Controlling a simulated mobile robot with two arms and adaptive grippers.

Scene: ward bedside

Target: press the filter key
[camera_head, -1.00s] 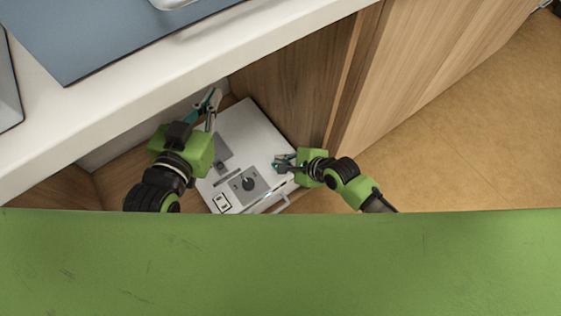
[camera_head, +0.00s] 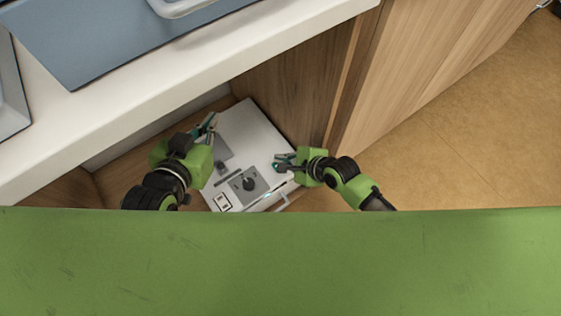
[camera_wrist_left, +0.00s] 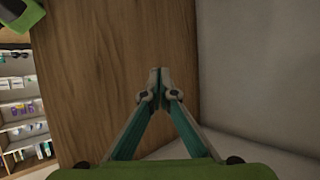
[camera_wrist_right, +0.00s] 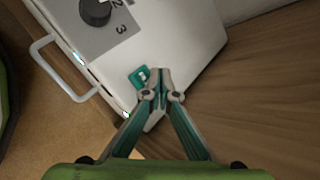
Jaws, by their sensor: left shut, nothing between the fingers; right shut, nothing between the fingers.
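A white box-shaped device (camera_head: 262,140) lies in the wooden recess, with a dark round knob (camera_head: 249,184) on a grey panel. A small teal key with a white mark (camera_wrist_right: 138,76) sits near the device's edge in the right wrist view. I take it for the filter key, but its mark is too small to read. My right gripper (camera_wrist_right: 160,72) is shut and empty, its tips just beside the teal key; I cannot tell whether they touch. My left gripper (camera_head: 211,119) is shut and empty by the device's upper left edge; its tips show in the left wrist view (camera_wrist_left: 160,72).
The device also carries a rocker switch (camera_head: 222,202) and a metal handle (camera_wrist_right: 52,68). A white counter edge (camera_head: 180,85) runs above the recess. A wooden panel (camera_head: 295,90) stands behind it. Stocked shelves (camera_wrist_left: 22,105) show at the left wrist view's left.

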